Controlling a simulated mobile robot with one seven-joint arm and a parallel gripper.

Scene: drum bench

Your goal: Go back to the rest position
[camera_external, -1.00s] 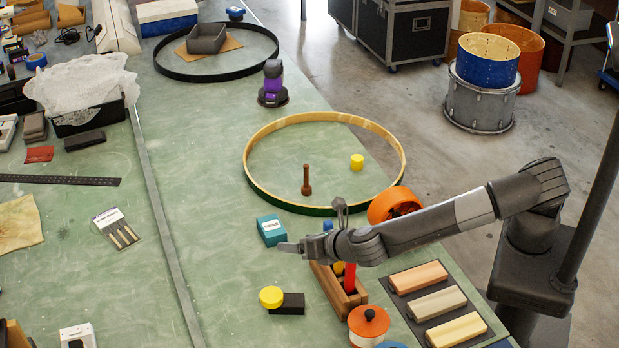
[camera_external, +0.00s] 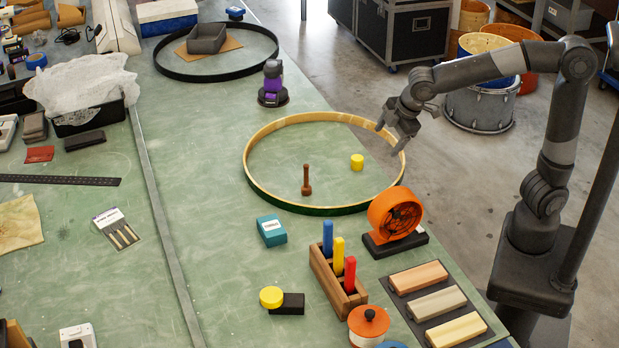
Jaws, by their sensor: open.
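My gripper (camera_external: 389,140) is open and empty. It is raised in the air at the right edge of the green bench (camera_external: 205,215), in front of the far right part of the wooden hoop (camera_external: 258,137) in the picture. My arm is folded up, with its elbow high at the right, and its fingers point down and to the left. Nothing is between the fingers.
A wooden rack (camera_external: 325,272) with blue, yellow and red pegs stands near the front. A brown peg (camera_external: 306,181) and yellow cylinder (camera_external: 357,162) stand inside the hoop.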

